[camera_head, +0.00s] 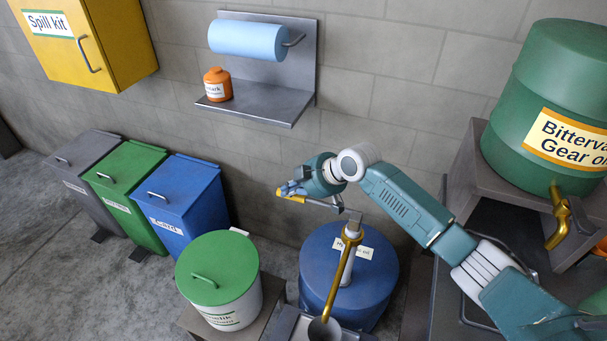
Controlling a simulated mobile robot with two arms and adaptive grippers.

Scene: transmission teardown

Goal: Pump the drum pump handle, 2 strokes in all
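The blue drum (374,284) stands at the lower middle with a label on its top. A pump post rises from the drum, with a brass spout pipe (343,272) running down toward the front. The pump handle (291,197) has a yellow grip and reaches left from the top of the post, roughly level. My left gripper is not in view.
A grey funnel-like opening (325,329) is below the spout. A white bin with a green lid (218,268) stands left of the drum. A wall shelf (262,103) holds a blue roll and an orange bottle. A green oil barrel (551,95) stands at right.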

